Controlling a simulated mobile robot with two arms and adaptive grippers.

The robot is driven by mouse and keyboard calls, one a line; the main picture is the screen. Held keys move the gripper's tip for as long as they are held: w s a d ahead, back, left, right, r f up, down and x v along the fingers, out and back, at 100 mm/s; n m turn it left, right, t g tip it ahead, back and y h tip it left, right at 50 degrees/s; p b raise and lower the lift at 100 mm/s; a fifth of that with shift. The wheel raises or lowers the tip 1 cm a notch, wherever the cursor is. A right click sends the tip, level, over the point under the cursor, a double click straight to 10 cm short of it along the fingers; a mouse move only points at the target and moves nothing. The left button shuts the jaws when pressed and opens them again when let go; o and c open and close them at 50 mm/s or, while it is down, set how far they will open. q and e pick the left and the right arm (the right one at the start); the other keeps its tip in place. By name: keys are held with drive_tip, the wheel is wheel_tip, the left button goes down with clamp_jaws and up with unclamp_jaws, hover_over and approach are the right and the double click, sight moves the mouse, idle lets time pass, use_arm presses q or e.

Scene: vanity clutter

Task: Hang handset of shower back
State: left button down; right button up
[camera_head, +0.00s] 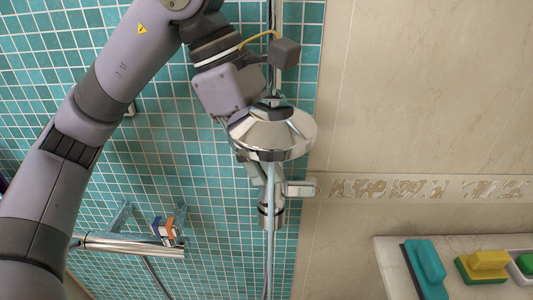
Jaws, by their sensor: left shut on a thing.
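The shower handset (275,132) is a shiny chrome cone with a wide rim, in the middle of the head view. My left gripper (241,112) reaches it from the upper left and is shut on it; the fingertips are mostly hidden behind the gripper body and the chrome. The handset overlaps the vertical chrome riser bar (274,14) in the picture. A chrome fitting (270,212) with a side knob (300,189) shows just below the handset. I cannot tell whether the handset touches it. A pale hose (270,258) runs down below. My right gripper is out of view.
A chrome bar fixture (130,245) with small orange and blue pieces is on the teal tiled wall (215,215) at lower left. A marble ledge (395,262) at lower right carries teal (427,268), yellow (484,265) and green brushes or sponges. The beige wall between is clear.

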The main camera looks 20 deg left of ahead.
use_arm(q)
drive_tip(key=shift+f, duration=0.25)
drive_tip(key=c, duration=1.2)
unclamp_jaws()
drive_tip(key=v, duration=1.2)
